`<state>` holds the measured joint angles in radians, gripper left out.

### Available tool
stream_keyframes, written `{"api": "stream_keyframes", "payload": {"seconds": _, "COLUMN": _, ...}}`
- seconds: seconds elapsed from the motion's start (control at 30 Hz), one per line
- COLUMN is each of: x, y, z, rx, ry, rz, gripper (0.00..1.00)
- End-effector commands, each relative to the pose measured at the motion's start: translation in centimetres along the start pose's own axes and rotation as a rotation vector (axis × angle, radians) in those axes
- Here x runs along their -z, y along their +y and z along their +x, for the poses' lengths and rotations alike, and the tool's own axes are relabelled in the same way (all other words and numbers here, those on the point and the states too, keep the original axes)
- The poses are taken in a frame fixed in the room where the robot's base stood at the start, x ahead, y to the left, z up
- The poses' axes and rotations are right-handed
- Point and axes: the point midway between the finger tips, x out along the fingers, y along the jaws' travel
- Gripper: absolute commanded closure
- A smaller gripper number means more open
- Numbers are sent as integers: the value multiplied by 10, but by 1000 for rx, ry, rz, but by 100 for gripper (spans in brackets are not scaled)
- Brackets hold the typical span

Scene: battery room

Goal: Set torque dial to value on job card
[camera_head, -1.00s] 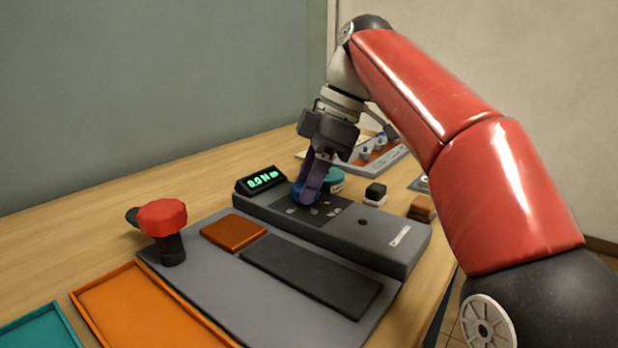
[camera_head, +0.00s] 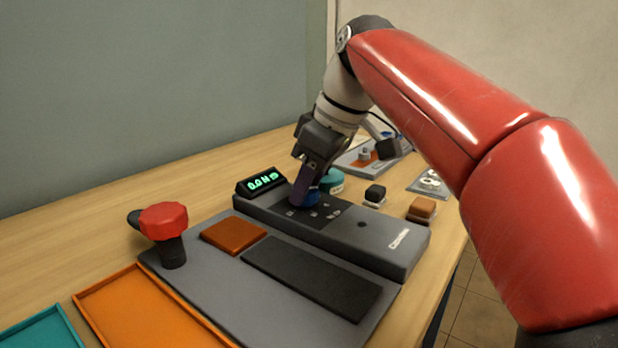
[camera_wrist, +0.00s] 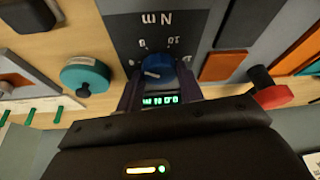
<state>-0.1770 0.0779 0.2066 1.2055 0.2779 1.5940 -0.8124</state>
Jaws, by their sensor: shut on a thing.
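The blue torque dial (camera_head: 311,198) sits on the long grey console (camera_head: 375,240); it also shows in the wrist view (camera_wrist: 156,72), with a pale pointer mark on top. A dark scale panel marked "N m" with printed numbers (camera_wrist: 165,35) lies beside it. My gripper (camera_head: 307,187) points down and is shut on the dial, one finger on each side in the wrist view (camera_wrist: 157,84). The green display (camera_head: 263,181) reads about 0.0 N m. I cannot make out a job card for certain.
A red knob on a black post (camera_head: 163,219) stands at the left of the grey mat. A teal round thing (camera_head: 331,180) stands close behind the dial. Small dark (camera_head: 375,194) and orange (camera_head: 422,209) blocks lie to the right. An orange tray (camera_head: 135,310) is at front left.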

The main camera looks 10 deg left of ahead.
Motion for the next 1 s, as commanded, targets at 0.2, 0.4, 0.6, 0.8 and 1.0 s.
{"api": "stream_keyframes", "payload": {"seconds": 0.2, "x": 1, "y": -2, "z": -2, "rx": -80, "ry": -1, "rz": 189, "gripper": 86}}
{"api": "stream_keyframes", "payload": {"seconds": 0.4, "x": 1, "y": -3, "z": -2, "rx": -153, "ry": -1, "rz": 363, "gripper": 86}}
{"api": "stream_keyframes", "payload": {"seconds": 0.6, "x": 2, "y": -4, "z": -1, "rx": -225, "ry": 0, "rz": 537, "gripper": 86}}
{"api": "stream_keyframes", "payload": {"seconds": 0.8, "x": 2, "y": -5, "z": 0, "rx": -298, "ry": -1, "rz": 713, "gripper": 86}}
{"api": "stream_keyframes", "payload": {"seconds": 1.0, "x": 3, "y": -5, "z": 1, "rx": -371, "ry": -1, "rz": 887, "gripper": 86}}
